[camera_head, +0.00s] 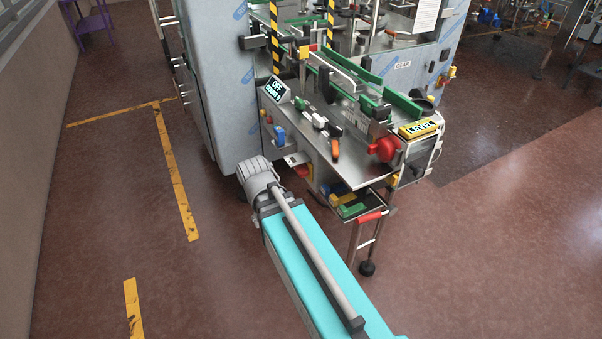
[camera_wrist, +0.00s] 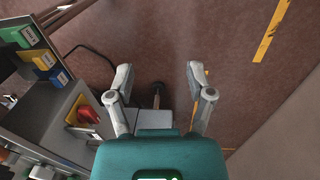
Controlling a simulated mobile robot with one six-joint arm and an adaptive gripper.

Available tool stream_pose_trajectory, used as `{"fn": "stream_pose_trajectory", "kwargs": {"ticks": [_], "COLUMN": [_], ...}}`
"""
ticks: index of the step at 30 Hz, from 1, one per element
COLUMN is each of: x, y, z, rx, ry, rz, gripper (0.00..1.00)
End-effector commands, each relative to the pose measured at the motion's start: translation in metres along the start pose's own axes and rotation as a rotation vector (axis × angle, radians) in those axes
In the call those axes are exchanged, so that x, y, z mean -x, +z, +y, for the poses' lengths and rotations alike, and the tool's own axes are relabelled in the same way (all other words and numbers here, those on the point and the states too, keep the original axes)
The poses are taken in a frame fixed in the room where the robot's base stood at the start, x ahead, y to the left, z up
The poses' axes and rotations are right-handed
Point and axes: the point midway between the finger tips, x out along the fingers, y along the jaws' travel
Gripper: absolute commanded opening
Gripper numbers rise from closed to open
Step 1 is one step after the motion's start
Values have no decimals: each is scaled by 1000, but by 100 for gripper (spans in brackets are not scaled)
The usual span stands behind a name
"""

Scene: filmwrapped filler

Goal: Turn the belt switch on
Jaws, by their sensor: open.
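A small box with a red switch-like part (camera_head: 303,170) is on the side of the filling machine, just under its work table. What looks like the same red part (camera_wrist: 87,114) shows left of my gripper in the wrist view, set in a pale and yellow housing. I cannot read a label on it, so I cannot tell for sure that it is the belt switch. My gripper (camera_wrist: 160,82) is open and empty, its two fingers wide apart over the floor, to the right of the red part and apart from it. In the head view my gripper does not show.
A display (camera_head: 277,91) on the machine reads OFF. The metal work table (camera_head: 345,165) carries tools, green rails and a large red part (camera_head: 384,148). Coloured labelled bins (camera_head: 351,209) sit below it; a blue bin (camera_wrist: 61,78) is left of my gripper. Floor left of the machine is free.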

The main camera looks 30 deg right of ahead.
Motion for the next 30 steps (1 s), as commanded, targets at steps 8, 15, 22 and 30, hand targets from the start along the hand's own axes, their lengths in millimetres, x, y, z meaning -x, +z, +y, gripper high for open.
{"fn": "stream_pose_trajectory", "kwargs": {"ticks": [8,15,22,30], "x": [-52,-82,-102,-115], "y": [-43,-83,-122,-167], "z": [28,56,75,88], "rx": [16,26,33,32], "ry": [238,486,722,1000], "rz": [-8,-14,-13,-7], "gripper": [69,69,69,69]}}
